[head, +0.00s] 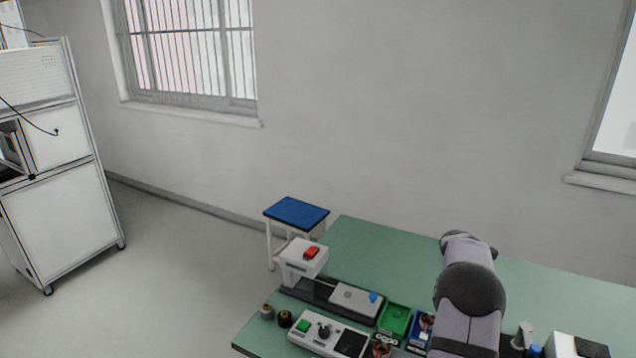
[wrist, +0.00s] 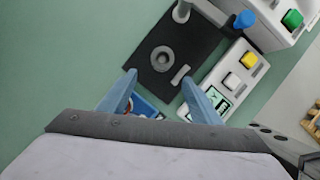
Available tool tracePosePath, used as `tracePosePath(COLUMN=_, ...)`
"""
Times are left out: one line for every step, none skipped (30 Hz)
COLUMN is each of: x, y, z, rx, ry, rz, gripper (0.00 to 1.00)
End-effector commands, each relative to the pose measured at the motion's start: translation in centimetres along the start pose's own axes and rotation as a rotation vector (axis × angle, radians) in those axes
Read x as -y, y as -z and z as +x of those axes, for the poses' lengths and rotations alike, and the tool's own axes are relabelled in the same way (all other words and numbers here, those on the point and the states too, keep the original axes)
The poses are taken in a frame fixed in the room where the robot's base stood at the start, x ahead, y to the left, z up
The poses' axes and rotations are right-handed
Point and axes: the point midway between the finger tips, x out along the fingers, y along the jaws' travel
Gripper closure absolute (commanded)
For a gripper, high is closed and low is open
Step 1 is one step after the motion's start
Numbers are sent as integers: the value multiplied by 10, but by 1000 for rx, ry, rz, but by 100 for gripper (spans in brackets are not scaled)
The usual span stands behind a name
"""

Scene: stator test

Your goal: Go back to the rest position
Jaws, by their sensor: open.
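My gripper (wrist: 158,78) shows in the wrist view with its two blue-grey fingers spread apart and nothing held between their tips. It is over the green table, near a black plate (wrist: 205,50) with a grey ring (wrist: 162,58) on it. A blue tray (wrist: 145,106) with a reddish part in it lies partly hidden behind the fingers. In the head view my arm stands over the right part of the green table (head: 375,245); the gripper itself is hidden or out of frame there.
A white button box (wrist: 232,78) lies beside the right finger. In the head view, a press-like device with a red button (head: 311,252), a control box (head: 325,333) and a green tray (head: 396,319) stand left of the arm. The table's back left is clear.

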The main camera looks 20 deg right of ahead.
Motion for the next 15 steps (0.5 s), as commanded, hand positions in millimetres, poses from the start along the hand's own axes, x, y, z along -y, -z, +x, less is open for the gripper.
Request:
tracePosePath(x=-2, y=12, z=-9, rx=-10, ry=-8, rz=23, gripper=42)
tracePosePath(x=-2, y=20, z=-15, rx=-18, ry=-12, rz=45, gripper=42)
tracePosePath(x=-2, y=34, z=-24, rx=-32, ry=-17, rz=82, gripper=42)
tracePosePath(x=-1, y=45, z=-31, rx=-43, ry=-20, rz=112, gripper=42)
tracePosePath(x=0, y=57, z=-39, rx=-56, ry=-22, rz=145, gripper=42)
tracePosePath(x=3, y=75, z=-50, rx=-75, ry=-26, rz=196, gripper=42)
tracePosePath(x=6, y=89, z=-59, rx=-90, ry=-27, rz=236, gripper=42)
tracePosePath(x=10, y=104, z=-68, rx=-106, ry=-27, rz=278, gripper=42)
tracePosePath(x=18, y=124, z=-80, rx=-128, ry=-24, rz=338, gripper=42)
tracePosePath(x=24, y=139, z=-89, rx=-145, ry=-21, rz=384, gripper=42)
tracePosePath(x=31, y=154, z=-98, rx=-161, ry=-16, rz=431, gripper=42)
tracePosePath(x=42, y=173, z=-108, rx=-183, ry=-7, rz=493, gripper=42)
tracePosePath(x=51, y=187, z=-116, rx=-197, ry=1, rz=540, gripper=42)
tracePosePath(x=61, y=201, z=-123, rx=-212, ry=12, rz=588, gripper=42)
tracePosePath(x=75, y=218, z=-132, rx=-230, ry=26, rz=649, gripper=42)
